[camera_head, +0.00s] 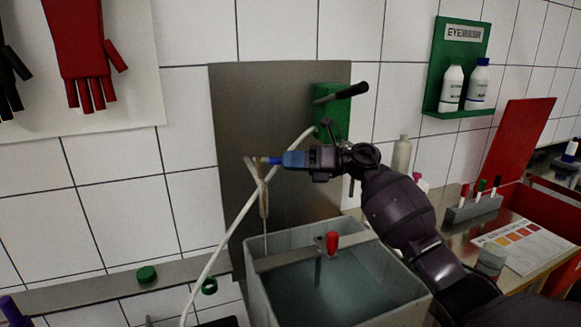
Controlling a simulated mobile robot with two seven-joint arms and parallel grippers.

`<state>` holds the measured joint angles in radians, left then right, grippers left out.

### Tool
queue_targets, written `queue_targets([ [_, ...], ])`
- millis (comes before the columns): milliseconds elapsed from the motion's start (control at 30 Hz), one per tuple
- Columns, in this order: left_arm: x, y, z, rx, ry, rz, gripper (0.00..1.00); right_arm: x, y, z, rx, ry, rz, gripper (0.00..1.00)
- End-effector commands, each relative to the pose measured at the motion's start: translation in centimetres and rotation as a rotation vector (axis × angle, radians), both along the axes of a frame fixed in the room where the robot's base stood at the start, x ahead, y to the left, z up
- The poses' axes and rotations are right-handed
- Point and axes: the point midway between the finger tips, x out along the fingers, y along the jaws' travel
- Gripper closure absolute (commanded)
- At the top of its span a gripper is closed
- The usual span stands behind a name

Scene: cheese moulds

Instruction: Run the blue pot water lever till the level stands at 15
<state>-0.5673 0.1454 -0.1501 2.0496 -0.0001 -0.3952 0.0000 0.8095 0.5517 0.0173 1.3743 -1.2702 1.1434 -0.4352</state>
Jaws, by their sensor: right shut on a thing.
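My right gripper (284,160) comes in from the right and is shut on the blue lever (275,161), at the tap (262,180) in front of a steel backplate. The jaws hide most of the lever. A thin pale line, seemingly water, runs from the tap's spout down towards a grey open tank (390,265). The tank holds bluish water (345,287). I cannot read any level mark or number. My left gripper is not in view.
A bar with a red knob (332,243) crosses the tank. A pale hose (225,240) hangs left of the tap. A green box with a black handle (345,92) is above my gripper. A pen rack (475,207) and colour chart (522,245) are at right.

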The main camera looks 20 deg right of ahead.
Motion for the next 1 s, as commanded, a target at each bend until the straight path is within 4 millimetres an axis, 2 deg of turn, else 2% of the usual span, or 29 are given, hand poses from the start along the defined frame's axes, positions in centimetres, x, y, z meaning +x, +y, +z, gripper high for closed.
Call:
queue_targets([
  [367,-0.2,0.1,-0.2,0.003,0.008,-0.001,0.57,0.0,0.0,-0.1,-0.002,0.002,0.004,1.00],
  [400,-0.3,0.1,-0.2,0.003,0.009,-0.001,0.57,0.0,0.0,-0.1,-0.002,0.002,0.004,0.80],
  [567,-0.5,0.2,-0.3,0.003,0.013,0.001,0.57,0.0,0.0,0.0,-0.001,0.001,0.003,0.56],
  [867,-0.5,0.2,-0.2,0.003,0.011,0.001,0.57,0.0,0.0,0.0,0.000,0.000,0.001,0.56],
  [1000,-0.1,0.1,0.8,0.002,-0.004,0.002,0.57,-0.2,0.1,0.4,0.001,-0.002,-0.023,0.56],
])
